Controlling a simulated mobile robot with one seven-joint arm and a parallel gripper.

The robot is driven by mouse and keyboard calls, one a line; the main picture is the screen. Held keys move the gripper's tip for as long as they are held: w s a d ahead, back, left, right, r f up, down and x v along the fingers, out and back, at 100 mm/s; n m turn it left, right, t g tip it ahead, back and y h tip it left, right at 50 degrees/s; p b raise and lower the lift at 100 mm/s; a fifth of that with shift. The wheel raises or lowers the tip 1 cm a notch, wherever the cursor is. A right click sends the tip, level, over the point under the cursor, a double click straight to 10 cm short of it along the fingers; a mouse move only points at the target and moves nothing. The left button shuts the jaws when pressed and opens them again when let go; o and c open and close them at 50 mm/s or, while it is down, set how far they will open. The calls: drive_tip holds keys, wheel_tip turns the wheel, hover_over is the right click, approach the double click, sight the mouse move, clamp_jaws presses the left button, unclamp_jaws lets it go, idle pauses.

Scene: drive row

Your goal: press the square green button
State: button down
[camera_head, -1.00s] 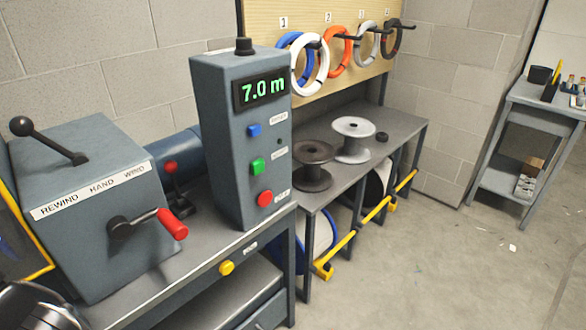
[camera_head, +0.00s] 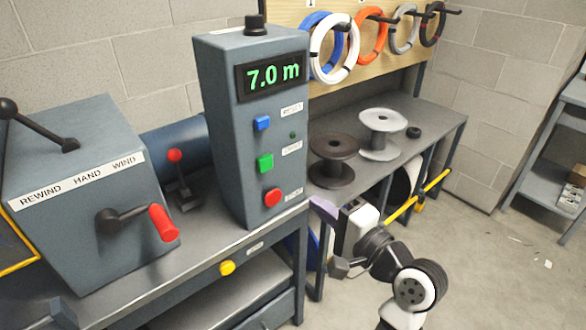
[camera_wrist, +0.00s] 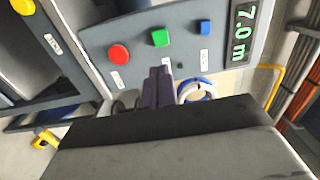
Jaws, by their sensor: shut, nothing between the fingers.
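The square green button (camera_head: 265,163) sits on the front of the grey control box (camera_head: 225,150), between a square blue button (camera_head: 262,123) above and a round red button (camera_head: 272,197) below. The green button also shows in the wrist view (camera_wrist: 160,38), a little beyond my fingertips. My gripper (camera_head: 322,208) is in front of the box, right of and lower than the green button in the head view. In the wrist view its purple fingers (camera_wrist: 157,72) are together, empty, and appear apart from the button.
The box display (camera_head: 272,76) reads 7.0 m. A rewind machine with a red-handled crank (camera_head: 160,222) stands left on the bench. A yellow knob (camera_head: 227,268) is on the bench's front. Spools (camera_head: 382,130) stand on the right bench.

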idle(0.3)
drive_tip(key=p, duration=0.3)
approach(267, 165)
drive_tip(key=x, duration=0.5)
drive_tip(key=shift+w, duration=0.1)
drive_tip(key=shift+x, duration=0.85)
drive_tip(key=shift+p, duration=0.3)
